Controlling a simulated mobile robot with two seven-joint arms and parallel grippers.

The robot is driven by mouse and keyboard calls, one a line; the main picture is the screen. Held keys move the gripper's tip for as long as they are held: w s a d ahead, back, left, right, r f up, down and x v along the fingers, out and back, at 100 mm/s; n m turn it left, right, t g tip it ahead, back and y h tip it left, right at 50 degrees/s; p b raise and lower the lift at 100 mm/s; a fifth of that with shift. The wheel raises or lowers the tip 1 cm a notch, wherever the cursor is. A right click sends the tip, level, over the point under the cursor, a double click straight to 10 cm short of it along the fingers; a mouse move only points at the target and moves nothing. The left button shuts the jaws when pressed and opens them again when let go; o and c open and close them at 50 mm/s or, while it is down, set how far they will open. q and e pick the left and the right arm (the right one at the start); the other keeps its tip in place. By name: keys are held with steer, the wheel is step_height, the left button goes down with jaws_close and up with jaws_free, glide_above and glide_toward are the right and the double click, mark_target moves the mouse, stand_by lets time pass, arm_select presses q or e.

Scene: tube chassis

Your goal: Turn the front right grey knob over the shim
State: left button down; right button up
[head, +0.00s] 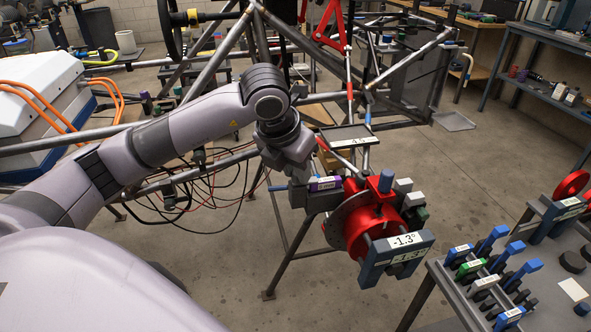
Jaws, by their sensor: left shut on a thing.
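My left gripper (318,194) is at the left side of the red round fixture (375,222), and its arm comes in from the left. It is shut on a small purple labelled block (326,184), which is partly hidden between its grey parts. A light grey knob (404,185) stands on the far right of the fixture, apart from the gripper. A blue knob (387,181) is beside it. Which grey piece is the front right knob, and whether the purple block is the shim, I cannot tell. My right gripper is out of view.
A gauge reading -1.3° (406,240) is on the fixture's front. A tube chassis (215,60) with hanging wires spans behind my arm. A bench (455,290) with blue, green and grey handled clamps stands at the lower right. Open floor lies between them.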

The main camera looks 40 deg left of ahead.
arm_select(q)
steer(key=shift+n, duration=0.4)
steer(key=c, duration=0.9)
jaws_free()
steer(key=shift+v, duration=3.6)
steer(key=shift+d, duration=0.2)
